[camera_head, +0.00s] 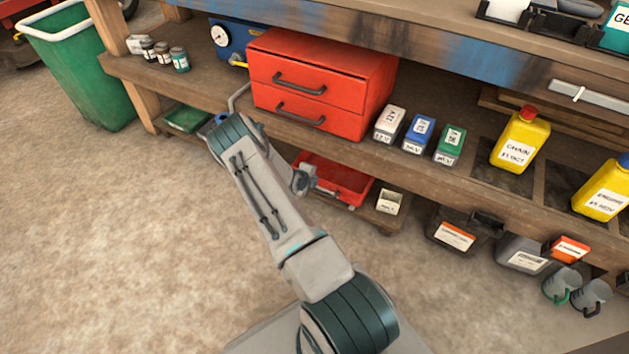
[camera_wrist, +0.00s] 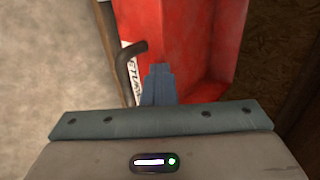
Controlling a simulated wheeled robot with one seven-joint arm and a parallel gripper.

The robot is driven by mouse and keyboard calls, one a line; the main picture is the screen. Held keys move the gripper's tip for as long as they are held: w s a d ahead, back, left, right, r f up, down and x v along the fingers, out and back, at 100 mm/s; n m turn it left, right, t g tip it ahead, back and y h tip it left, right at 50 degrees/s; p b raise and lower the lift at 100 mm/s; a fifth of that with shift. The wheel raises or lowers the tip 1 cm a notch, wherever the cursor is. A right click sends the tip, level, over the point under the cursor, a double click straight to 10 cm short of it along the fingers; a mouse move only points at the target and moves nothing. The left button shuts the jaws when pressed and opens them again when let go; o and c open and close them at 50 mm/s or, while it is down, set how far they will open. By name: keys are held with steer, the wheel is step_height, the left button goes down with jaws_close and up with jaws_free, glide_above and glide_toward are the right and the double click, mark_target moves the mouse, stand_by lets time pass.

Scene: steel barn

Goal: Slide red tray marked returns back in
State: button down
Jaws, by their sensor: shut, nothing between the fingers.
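The red tray (camera_head: 345,179) sits low under the workbench shelf, below the red drawer cabinet, and appears to stick out at the front. In the wrist view the tray (camera_wrist: 205,50) fills the upper middle, with a dark bent handle (camera_wrist: 128,68) and a white label (camera_wrist: 131,85), partly covered, on its front. My gripper (camera_wrist: 158,72) is shut and empty, with its fingertips right by the tray's front beside the handle; I cannot tell whether they touch. In the head view my gripper (camera_head: 317,189) is small and partly hidden at the tray's front left.
A red two-drawer cabinet (camera_head: 318,82) and small labelled boxes (camera_head: 420,133) stand on the shelf above. A small white box (camera_head: 390,202) sits right of the tray. Black bins (camera_head: 454,231) stand farther right. The floor (camera_head: 120,230) in front is clear.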

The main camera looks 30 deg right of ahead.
steer(key=shift+d, duration=0.2)
steer(key=shift+s+a+r+p, duration=0.1)
steer(key=shift+s+a+p, duration=0.15)
steer(key=shift+a+p, duration=0.15)
steer(key=a+f+p+v, duration=0.1)
steer(key=p+v, duration=0.4)
steer(key=v, duration=0.7)
steer(key=shift+s+a+f, duration=0.3)
steer(key=shift+s+a, duration=0.1)
steer(key=shift+a, duration=0.05)
steer(key=shift+r, duration=0.1)
